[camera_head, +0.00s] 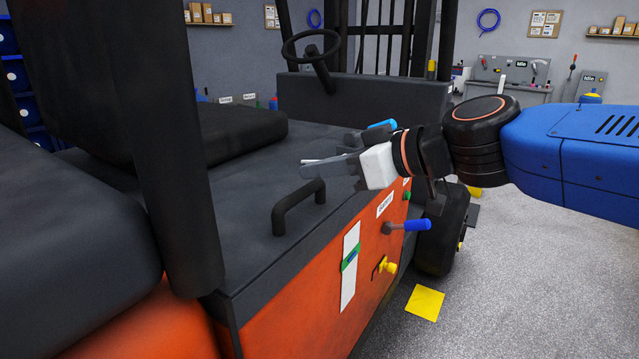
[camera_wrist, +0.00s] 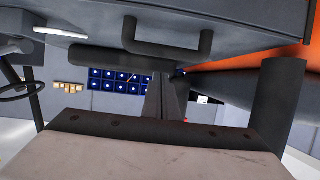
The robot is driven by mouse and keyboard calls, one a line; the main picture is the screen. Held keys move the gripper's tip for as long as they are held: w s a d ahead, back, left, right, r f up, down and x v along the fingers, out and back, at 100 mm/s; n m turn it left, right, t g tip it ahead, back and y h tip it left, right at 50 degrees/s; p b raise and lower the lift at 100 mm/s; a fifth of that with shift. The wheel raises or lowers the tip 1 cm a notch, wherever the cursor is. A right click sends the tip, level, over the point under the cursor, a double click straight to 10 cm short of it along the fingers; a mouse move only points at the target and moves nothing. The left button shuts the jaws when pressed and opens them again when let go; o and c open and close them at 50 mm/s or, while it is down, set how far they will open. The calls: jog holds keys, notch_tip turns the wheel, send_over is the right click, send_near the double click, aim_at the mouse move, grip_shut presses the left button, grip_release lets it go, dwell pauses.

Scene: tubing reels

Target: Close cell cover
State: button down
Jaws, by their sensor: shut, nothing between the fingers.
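A dark grey cover panel (camera_head: 245,230) with a black bar handle (camera_head: 298,205) lies on top of the orange truck body in the head view. It looks flat; whether it is fully seated cannot be told. In the wrist view the handle (camera_wrist: 168,45) hangs from the panel edge at the top of the picture. My gripper (camera_head: 308,168) is shut and empty, just above the panel, with its fingers pointing left. It looks apart from the handle, behind and above it. Its fingers (camera_wrist: 167,90) also show in the wrist view, pointing away below the handle.
A dark post (camera_head: 180,150) and seats (camera_head: 60,200) stand left of the panel. A steering wheel (camera_head: 311,47) is behind it. On the orange side are a blue-handled lever (camera_head: 415,225) and a yellow knob (camera_head: 388,267). The floor at right is mostly clear.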

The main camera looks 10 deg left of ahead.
jog(key=s+d+f+m+h, duration=0.4)
jog(key=d+f, duration=0.5)
jog(key=d, duration=0.4)
jog(key=s+d+f+m+h, duration=0.4)
jog(key=d+f, duration=0.5)
jog(key=d, duration=0.5)
jog(key=s+d+f+m+h, duration=0.3)
jog(key=d+f+m+h, duration=0.2)
jog(key=d, duration=0.9)
notch_tip(320, 180, down, 4)
jog(key=shift+s+r+m, duration=0.1)
jog(key=shift+s+m, duration=0.3)
jog(key=shift+m, duration=0.1)
jog(key=shift+d, duration=0.1)
